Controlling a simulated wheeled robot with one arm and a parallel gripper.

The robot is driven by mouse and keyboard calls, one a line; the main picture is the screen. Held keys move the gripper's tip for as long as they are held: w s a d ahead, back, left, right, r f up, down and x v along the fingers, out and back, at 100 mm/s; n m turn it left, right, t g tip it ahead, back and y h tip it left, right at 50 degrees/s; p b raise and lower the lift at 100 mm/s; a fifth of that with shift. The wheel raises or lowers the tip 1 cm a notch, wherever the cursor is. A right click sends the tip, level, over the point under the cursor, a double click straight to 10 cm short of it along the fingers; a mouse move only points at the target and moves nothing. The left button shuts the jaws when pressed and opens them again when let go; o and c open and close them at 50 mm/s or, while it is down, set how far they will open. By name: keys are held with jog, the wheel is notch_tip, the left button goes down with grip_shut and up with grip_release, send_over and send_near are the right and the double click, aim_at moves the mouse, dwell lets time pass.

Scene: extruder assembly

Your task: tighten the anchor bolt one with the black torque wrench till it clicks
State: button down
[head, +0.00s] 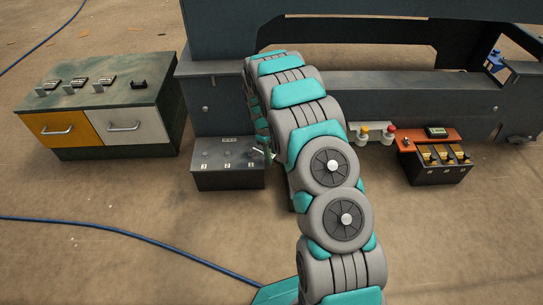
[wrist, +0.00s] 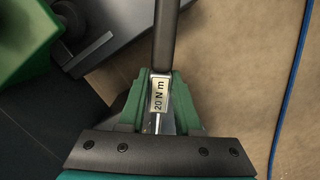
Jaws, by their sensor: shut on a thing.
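My gripper (wrist: 162,80) is shut on a torque wrench (wrist: 166,38) in the wrist view. The wrench has a dark shaft and a pale label reading "20 N m" between the green fingers. The shaft runs up out of the picture, so its far end is hidden. In the head view a dark grey block (head: 228,179) stands at the base of the big frame. It has small bolt-like fittings and numbered marks on top, too small to read surely. A bit of my gripper (head: 268,153) shows at the block's right edge, mostly behind my arm. Contact between wrench and bolt cannot be seen.
A dark blue-grey frame (head: 440,97) rises behind the block. A drawer cabinet (head: 105,103) stands to the left, with small items on top. A blue cable (head: 130,234) crosses the floor.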

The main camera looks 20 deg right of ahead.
jog(key=shift+r, duration=0.25)
jog(key=shift+r, duration=0.35)
jog(key=shift+r+p, duration=0.1)
jog(key=shift+p, duration=0.2)
jog(key=shift+r+p, duration=0.7)
jog(key=shift+r, duration=1.7)
